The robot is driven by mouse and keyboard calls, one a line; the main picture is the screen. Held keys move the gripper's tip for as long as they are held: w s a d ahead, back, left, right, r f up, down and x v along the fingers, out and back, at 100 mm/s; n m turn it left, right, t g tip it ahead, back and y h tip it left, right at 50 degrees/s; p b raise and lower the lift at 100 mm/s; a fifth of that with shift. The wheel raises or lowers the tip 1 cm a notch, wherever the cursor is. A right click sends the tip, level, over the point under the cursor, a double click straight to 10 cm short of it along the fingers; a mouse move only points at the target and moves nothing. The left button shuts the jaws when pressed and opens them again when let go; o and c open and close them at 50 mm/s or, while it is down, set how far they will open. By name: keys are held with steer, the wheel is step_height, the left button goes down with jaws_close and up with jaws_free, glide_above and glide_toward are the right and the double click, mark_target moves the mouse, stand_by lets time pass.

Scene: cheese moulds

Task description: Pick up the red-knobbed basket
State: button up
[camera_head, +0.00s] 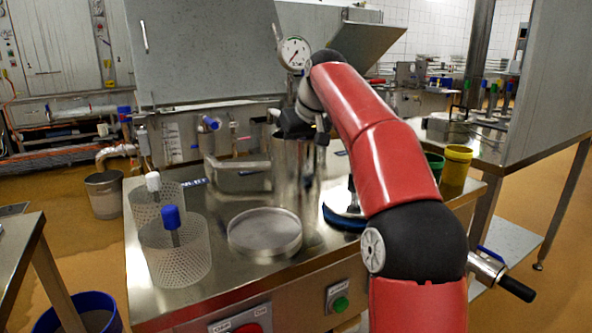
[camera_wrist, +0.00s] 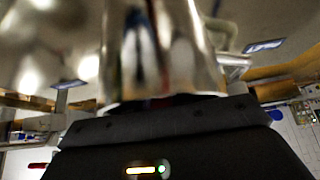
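I cannot make out a red-knobbed basket in either view. Two perforated white baskets stand at the left of the steel table, one with a white knob (camera_head: 153,204) and one with a blue knob (camera_head: 174,250). My gripper (camera_head: 300,127) is at the upper part of a shiny steel cylinder (camera_head: 292,168) in the middle of the table. In the wrist view a blurred shiny metal cylinder (camera_wrist: 165,55) stands right against the dark gripper body (camera_wrist: 180,140). The fingertips are hidden, so I cannot tell whether it holds anything.
A shallow round perforated mould (camera_head: 264,233) stands on the steel table (camera_head: 205,297). A blue-rimmed round item (camera_head: 343,216) is partly behind my arm. Yellow (camera_head: 456,166) and green (camera_head: 433,165) cups stand at the right. A pressure gauge (camera_head: 294,53) rises behind my gripper.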

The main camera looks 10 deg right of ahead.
jaws_close()
steer(key=shift+r, duration=0.25)
